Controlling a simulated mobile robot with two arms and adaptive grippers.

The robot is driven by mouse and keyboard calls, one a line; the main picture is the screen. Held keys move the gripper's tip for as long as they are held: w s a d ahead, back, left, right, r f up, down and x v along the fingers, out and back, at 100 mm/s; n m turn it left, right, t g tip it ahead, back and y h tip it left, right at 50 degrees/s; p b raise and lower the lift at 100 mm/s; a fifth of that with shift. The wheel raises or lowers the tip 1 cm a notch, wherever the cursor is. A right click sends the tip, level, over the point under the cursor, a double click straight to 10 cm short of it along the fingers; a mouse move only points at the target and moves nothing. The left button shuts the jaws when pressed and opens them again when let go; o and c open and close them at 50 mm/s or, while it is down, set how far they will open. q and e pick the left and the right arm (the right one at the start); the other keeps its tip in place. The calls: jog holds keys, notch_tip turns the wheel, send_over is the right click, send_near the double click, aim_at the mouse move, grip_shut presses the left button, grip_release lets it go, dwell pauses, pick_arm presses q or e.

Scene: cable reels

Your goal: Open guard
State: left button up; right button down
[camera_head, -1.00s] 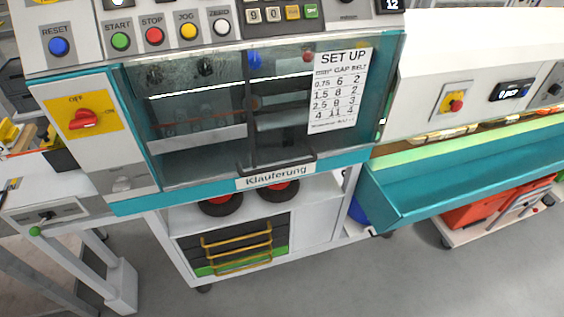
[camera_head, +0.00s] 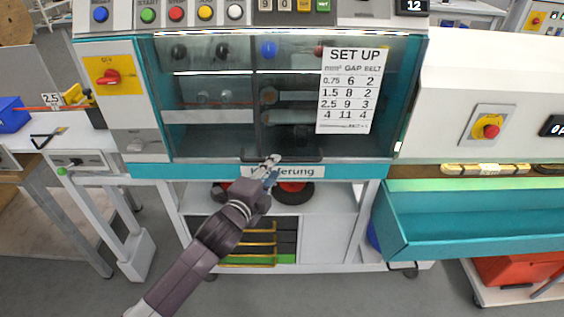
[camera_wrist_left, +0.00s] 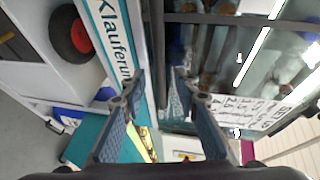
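The guard (camera_head: 215,137) is a clear panel in a teal frame on the machine front, and it is down over the machine's inside. A dark bar handle (camera_head: 305,159) runs along its lower edge, just above the "Klauferung" label (camera_head: 300,172). My left gripper (camera_head: 271,163) is at the guard's lower edge, in front of the handle and part of the label. In the left wrist view the fingers of my left gripper (camera_wrist_left: 158,88) are apart, with the dark handle bar (camera_wrist_left: 158,50) lined up between them. Contact cannot be told. My right gripper is not in view.
A white "SET UP" sheet (camera_head: 351,90) is on the guard's right side. Buttons and a display (camera_head: 411,6) line the panel above. A red switch (camera_head: 107,77) is at left. A teal tray (camera_head: 470,215) juts out at right. Shelves with dark reels stand below the guard.

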aim_at(281, 162)
pick_arm(q)
jog(key=x, duration=0.4)
jog(key=shift+s+d, duration=0.1)
jog(key=shift+d, duration=0.1)
jog(key=shift+x, duration=0.85)
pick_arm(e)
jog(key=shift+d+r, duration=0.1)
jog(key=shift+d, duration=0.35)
pick_arm(q)
jog(key=shift+c, duration=0.6)
grip_shut()
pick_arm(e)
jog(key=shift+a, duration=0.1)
